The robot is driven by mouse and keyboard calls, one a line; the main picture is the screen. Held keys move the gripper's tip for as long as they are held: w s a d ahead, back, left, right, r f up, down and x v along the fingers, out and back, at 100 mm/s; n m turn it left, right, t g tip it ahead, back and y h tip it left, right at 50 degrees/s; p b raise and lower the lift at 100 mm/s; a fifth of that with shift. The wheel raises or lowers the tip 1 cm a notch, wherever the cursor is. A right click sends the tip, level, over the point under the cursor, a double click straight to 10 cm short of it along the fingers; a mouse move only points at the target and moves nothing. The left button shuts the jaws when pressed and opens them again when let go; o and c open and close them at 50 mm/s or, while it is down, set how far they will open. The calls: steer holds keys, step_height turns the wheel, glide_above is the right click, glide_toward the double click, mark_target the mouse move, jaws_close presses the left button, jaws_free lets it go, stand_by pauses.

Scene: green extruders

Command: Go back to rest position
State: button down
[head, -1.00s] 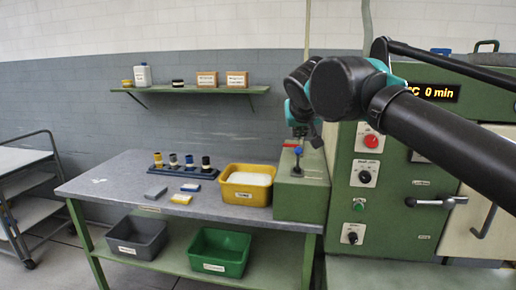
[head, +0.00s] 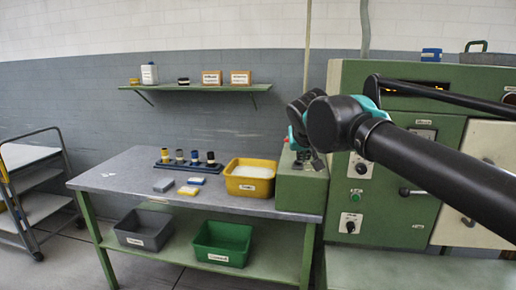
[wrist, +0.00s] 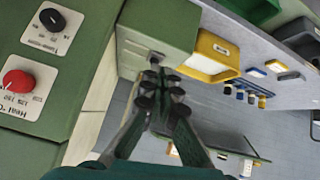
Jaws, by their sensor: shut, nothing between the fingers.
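My black and teal arm reaches in from the right edge of the head view. In the wrist view my gripper's dark fingertips (wrist: 160,88) are together and empty. They appear over the green block (wrist: 160,35). I cannot tell the gap between fingers and block. The arm hides part of the extruder's panel and display.
Grey (head: 143,240) and green (head: 222,257) bins stand below. A wall shelf (head: 195,88) and a trolley (head: 30,155) are at left.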

steer(key=s+d+f+g, duration=0.2)
steer(key=f, duration=0.9)
steer(key=s+d+f+g, duration=0.1)
steer(key=s+d+f, duration=0.15)
steer(key=f, duration=0.75)
steer(key=s+f+g, duration=0.1)
steer(key=s+f, duration=0.3)
steer(key=f, duration=0.2)
steer(key=s+d+f+y, duration=0.1)
steer(key=s+f, duration=0.3)
steer(key=f, duration=0.2)
steer(key=shift+f+g+y, duration=0.25)
steer(key=shift+g+y, duration=0.05)
steer(key=shift+g, duration=0.1)
steer(key=shift+d, duration=0.15)
